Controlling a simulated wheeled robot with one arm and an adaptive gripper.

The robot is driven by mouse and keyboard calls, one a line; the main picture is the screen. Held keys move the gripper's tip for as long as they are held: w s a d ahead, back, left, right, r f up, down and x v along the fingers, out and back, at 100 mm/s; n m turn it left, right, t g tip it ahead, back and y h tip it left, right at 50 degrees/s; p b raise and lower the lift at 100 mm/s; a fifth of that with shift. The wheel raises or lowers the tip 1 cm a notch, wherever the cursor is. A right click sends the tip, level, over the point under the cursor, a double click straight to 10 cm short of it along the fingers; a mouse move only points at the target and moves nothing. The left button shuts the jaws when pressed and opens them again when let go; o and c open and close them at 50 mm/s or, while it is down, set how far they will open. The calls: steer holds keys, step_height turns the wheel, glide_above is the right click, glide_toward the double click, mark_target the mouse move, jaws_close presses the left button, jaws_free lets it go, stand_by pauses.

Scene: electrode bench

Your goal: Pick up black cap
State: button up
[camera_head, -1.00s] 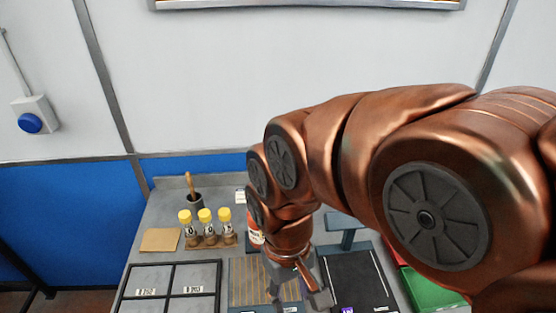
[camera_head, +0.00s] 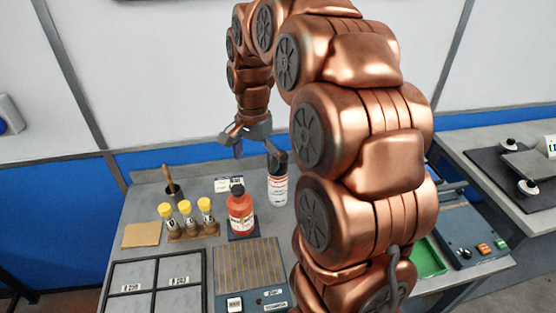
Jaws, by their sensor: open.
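A red-orange bottle (camera_head: 241,215) with a white label stands upright on a dark pad, and a black cap (camera_head: 237,189) is on its top. A white bottle (camera_head: 278,190) with a red and dark label stands to its right, also with a black top (camera_head: 279,163). My gripper (camera_head: 255,150) is open and empty, its fingers pointing down. In the picture it is above the red bottle, and its right finger overlaps the white bottle's black top. I cannot tell whether they touch.
Several yellow-capped vials (camera_head: 186,222) stand in a rack to the left, near a tan square (camera_head: 142,235) and a dark cup (camera_head: 173,191). A ribbed plate (camera_head: 249,265) and a divided tray (camera_head: 160,261) lie in front. A green tray (camera_head: 428,258) is at right.

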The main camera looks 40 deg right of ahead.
steer(key=w+d+m, duration=0.2)
steer(key=d, duration=0.2)
steer(key=w+d+f+m, duration=0.1)
steer(key=w+d+m, duration=0.1)
steer(key=w+d, duration=0.1)
steer(key=w+d+f+m, duration=0.1)
steer(key=w+d+m, duration=0.1)
steer(key=d, duration=0.3)
steer(key=shift+w+d+f+m, duration=0.15)
steer(key=shift+d+m, duration=0.1)
steer(key=shift+m, duration=0.25)
steer(key=shift+d+f, duration=0.15)
step_height(320, 180, down, 2)
steer(key=shift+f, duration=0.1)
steer(key=shift+a+f+p, duration=0.2)
steer(key=shift+f+p, duration=0.15)
steer(key=shift+f, duration=1)
steer(key=shift+a+f+p, duration=0.2)
steer(key=shift+f+p, duration=0.1)
steer(key=shift+f, duration=1.05)
steer(key=c, duration=0.9)
steer(key=shift+r, duration=0.15)
